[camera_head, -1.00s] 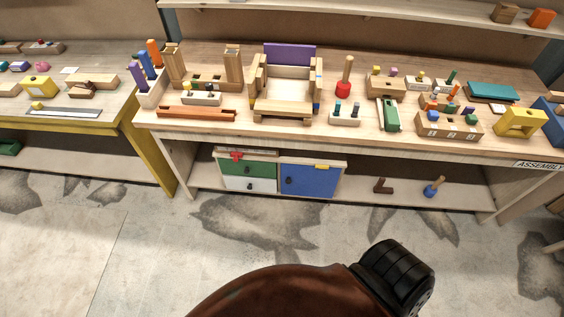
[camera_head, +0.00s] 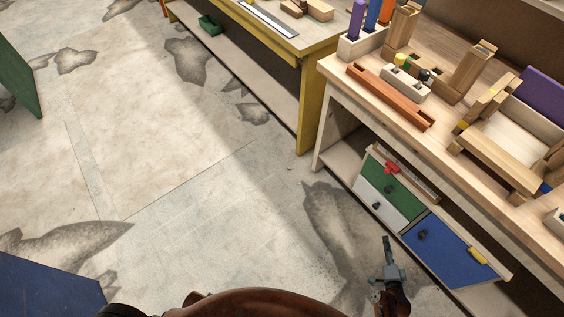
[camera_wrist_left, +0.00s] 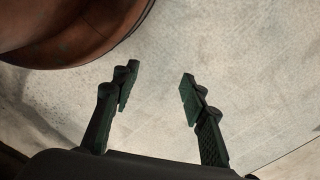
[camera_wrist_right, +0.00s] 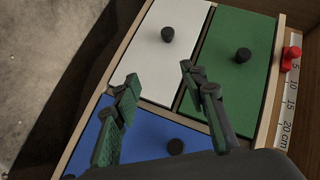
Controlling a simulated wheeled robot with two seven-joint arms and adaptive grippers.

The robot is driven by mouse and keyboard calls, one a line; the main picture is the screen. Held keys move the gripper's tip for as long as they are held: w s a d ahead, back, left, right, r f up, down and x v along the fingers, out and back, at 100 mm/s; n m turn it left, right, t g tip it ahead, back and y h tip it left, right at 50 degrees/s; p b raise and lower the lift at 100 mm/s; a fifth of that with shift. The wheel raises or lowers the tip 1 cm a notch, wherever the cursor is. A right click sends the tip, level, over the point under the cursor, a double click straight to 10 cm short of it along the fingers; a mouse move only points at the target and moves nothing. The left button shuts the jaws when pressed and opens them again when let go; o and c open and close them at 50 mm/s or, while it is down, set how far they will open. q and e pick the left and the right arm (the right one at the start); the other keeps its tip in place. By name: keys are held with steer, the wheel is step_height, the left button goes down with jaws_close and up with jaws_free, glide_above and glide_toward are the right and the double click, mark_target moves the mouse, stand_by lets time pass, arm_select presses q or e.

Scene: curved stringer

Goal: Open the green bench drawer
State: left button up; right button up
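The green drawer front (camera_head: 404,201) is in the small wooden cabinet under the workbench, flush with its surroundings and looking closed. Its dark round knob (camera_wrist_right: 243,55) shows in the right wrist view, right of the white drawer (camera_wrist_right: 162,68). My right gripper (camera_head: 390,262) is low in front of the cabinet in the head view. In the right wrist view it is open and empty (camera_wrist_right: 157,84), its fingers over the white, green and blue fronts and apart from the green knob. My left gripper (camera_wrist_left: 160,78) is open and empty above bare floor; the head view does not show it.
A blue door (camera_head: 446,250) with a dark knob adjoins the drawers. A red piece (camera_head: 391,167) sits on the cabinet's top edge. The workbench top (camera_head: 348,96) overhangs the cabinet and carries wooden parts. A yellow-legged table (camera_head: 311,100) stands beyond; the floor in front is open.

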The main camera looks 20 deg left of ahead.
mark_target(388, 193)
steer(key=w+a+r+m+t+b, duration=0.1)
steer(key=w+r+b, duration=0.1)
steer(key=w, duration=0.3)
steer(key=w+a+r+m+t+b, duration=0.1)
steer(key=w+a+r+m+b, duration=0.1)
steer(key=w+r, duration=0.3)
steer(key=w+a+r+m+t+y+b, duration=0.1)
steer(key=w+a+r+m+t+b, duration=0.1)
steer(key=w, duration=0.3)
steer(key=shift+w+a+r, duration=0.1)
steer(key=shift+w+r, duration=0.1)
steer(key=shift+r, duration=0.25)
steer(key=shift+w+a+r, duration=0.1)
steer(key=shift+w+r, duration=0.05)
steer(key=shift+r, duration=0.25)
steer(key=shift+w+a+b, duration=0.15)
steer(key=shift+w+b, duration=0.15)
steer(key=shift+w, duration=0.7)
steer(key=shift+w+a, duration=0.1)
steer(key=shift+w, duration=0.45)
arm_select(q)
step_height(388, 193, up, 9)
steer(key=w+d, duration=0.1)
steer(key=w, duration=0.1)
steer(key=shift+w+d+r+h, duration=0.15)
steer(key=shift+w+d+h, duration=0.1)
steer(key=shift+h, duration=0.05)
arm_select(e)
steer(key=shift+c, duration=0.6)
jaws_close()
